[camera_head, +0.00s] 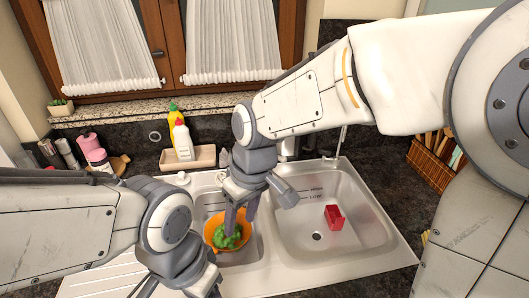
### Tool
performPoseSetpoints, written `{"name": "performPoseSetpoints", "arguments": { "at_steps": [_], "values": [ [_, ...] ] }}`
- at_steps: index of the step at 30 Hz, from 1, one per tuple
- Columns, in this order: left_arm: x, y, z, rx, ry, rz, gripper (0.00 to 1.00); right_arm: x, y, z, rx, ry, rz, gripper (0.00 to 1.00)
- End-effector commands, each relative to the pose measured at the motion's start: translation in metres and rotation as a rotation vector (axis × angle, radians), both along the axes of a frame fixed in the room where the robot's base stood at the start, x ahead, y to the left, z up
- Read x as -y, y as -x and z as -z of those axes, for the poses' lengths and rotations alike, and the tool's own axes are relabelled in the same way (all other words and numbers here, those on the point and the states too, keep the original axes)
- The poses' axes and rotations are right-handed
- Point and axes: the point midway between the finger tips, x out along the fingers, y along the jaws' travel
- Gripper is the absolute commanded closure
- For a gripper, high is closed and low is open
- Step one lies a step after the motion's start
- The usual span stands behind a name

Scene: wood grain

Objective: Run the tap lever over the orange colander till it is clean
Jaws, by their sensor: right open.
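The orange colander (208,233) sits in the smaller left basin of the sink, with green pieces (228,238) in it. My right gripper (239,222) points down over the colander with its fingers open, close to the green pieces. I cannot tell whether the fingers touch them or the rim. The tap (288,147) stands behind the sink and is mostly hidden by my right arm. Its lever and any running water cannot be made out.
A red block-like object (334,217) lies in the large right basin (370,225). A tray (203,158) with a yellow bottle (174,117) and a white bottle (183,143) stands behind the sink. Pink bottles (90,146) are at the left, a wicker basket (428,166) at the right.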

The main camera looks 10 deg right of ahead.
Motion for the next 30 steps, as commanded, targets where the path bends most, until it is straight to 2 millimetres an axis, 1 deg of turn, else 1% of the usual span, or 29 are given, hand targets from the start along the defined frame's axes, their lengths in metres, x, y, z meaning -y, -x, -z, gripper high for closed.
{"name": "performPoseSetpoints", "arguments": {
  "at_steps": [1, 2, 3, 5, 6, 8, 9, 10, 12, 13, 15, 17, 20, 22, 30],
  "values": [
    [0.000, 0.000, -0.008, 0.000, 0.000, 0.000, 0.50, 0.010, -0.048, -0.007, 0.021, -0.015, 0.029, 0.45],
    [0.000, 0.000, -0.010, 0.000, 0.000, 0.000, 0.50, 0.017, -0.073, -0.009, 0.038, -0.025, 0.036, 0.45],
    [0.000, 0.000, -0.012, 0.000, 0.000, -0.001, 0.50, 0.029, -0.106, -0.010, 0.062, -0.035, 0.043, 0.45],
    [0.000, 0.000, -0.016, 0.000, 0.000, -0.001, 0.50, 0.052, -0.151, -0.010, 0.100, -0.046, 0.053, 0.45],
    [0.000, 0.000, -0.018, 0.000, 0.000, -0.001, 0.50, 0.069, -0.177, -0.009, 0.124, -0.051, 0.060, 0.45],
    [0.000, 0.000, -0.020, 0.000, 0.000, -0.001, 0.50, 0.096, -0.211, -0.006, 0.160, -0.054, 0.065, 0.45],
    [0.000, 0.000, -0.022, 0.000, 0.000, -0.001, 0.50, 0.113, -0.229, -0.004, 0.179, -0.055, 0.070, 0.45],
    [0.000, 0.000, -0.023, 0.000, 0.000, -0.001, 0.50, 0.125, -0.240, -0.002, 0.193, -0.054, 0.072, 0.45],
    [0.000, 0.000, -0.024, 0.000, 0.000, -0.001, 0.50, 0.148, -0.260, 0.002, 0.219, -0.051, 0.074, 0.45],
    [0.000, 0.000, -0.025, 0.000, 0.000, -0.001, 0.50, 0.156, -0.266, 0.003, 0.229, -0.050, 0.075, 0.45],
    [0.000, 0.000, -0.026, 0.000, 0.000, -0.001, 0.50, 0.168, -0.275, 0.005, 0.244, -0.048, 0.075, 0.45],
    [0.000, 0.000, -0.027, 0.000, 0.000, -0.001, 0.50, 0.172, -0.280, 0.009, 0.249, -0.046, 0.074, 0.45],
    [0.000, 0.000, -0.031, 0.000, 0.000, -0.001, 0.50, 0.172, -0.284, 0.017, 0.249, -0.046, 0.071, 0.45],
    [0.000, 0.000, -0.036, 0.000, 0.000, -0.001, 0.50, 0.169, -0.287, 0.027, 0.248, -0.045, 0.071, 0.45],
    [0.000, 0.000, -0.056, 0.000, 0.000, 0.003, 0.50, 0.157, -0.303, 0.073, 0.247, -0.046, 0.070, 0.45]
  ]
}}
